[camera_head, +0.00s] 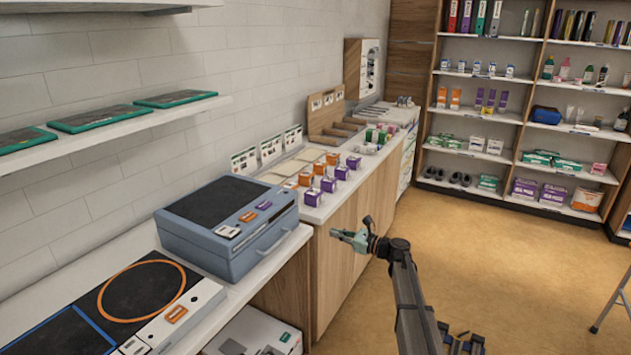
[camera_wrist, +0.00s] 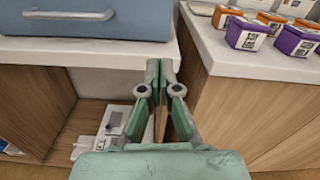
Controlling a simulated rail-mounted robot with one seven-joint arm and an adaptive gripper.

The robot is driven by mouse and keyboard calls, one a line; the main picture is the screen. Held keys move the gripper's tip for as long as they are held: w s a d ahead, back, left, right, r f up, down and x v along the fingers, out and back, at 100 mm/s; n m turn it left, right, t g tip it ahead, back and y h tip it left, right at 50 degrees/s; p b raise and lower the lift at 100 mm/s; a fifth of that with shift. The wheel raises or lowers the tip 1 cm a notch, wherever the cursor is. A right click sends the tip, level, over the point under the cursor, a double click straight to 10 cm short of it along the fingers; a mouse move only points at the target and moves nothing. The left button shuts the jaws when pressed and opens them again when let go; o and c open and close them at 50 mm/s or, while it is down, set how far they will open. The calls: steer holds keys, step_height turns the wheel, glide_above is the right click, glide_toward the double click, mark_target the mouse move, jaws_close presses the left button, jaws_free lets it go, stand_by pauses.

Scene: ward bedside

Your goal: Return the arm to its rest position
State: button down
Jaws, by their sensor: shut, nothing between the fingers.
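My gripper (camera_head: 345,235) is in the middle of the head view, at the end of my raised arm. It is in the air over the floor, in front of the wooden counter. In the wrist view my gripper (camera_wrist: 159,68) has its green fingers shut and nothing between them. Its fingertips show against the gap between the white bench and the wooden counter. It appears to touch nothing, though the exact distance to the counter edge is hard to tell.
A blue case (camera_head: 225,228) sits on the bench left of my gripper. Orange and purple boxes (camera_head: 312,196) line the counter (camera_head: 345,258) behind. A white box (camera_head: 255,335) is low under the bench. Stocked shelves (camera_head: 520,110) stand at the back.

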steer(key=s+d+f+n+g+h, duration=0.1)
steer(key=s+f+n+g+h, duration=0.3)
steer(key=s+f+n, duration=0.8)
steer(key=s+f+n+g+h, duration=0.3)
steer(key=s+f+g+h, duration=0.2)
steer(key=s+f, duration=1.45)
steer(key=s+d+f+n+g+h, duration=0.2)
steer(key=s+f, duration=0.2)
steer(key=s, duration=0.9)
steer(key=s+d+f+n+g+h, duration=0.1)
steer(key=s+f+n+g+h, duration=0.1)
steer(key=s, duration=1.1)
steer(key=s+d+f+n+g+h, duration=0.2)
steer(key=s+f, duration=0.4)
steer(key=s, duration=0.7)
steer(key=shift+d+f+n+g, duration=0.3)
steer(key=shift+n+g, duration=0.2)
steer(key=shift+n, duration=0.4)
steer(key=shift+w, duration=0.1)
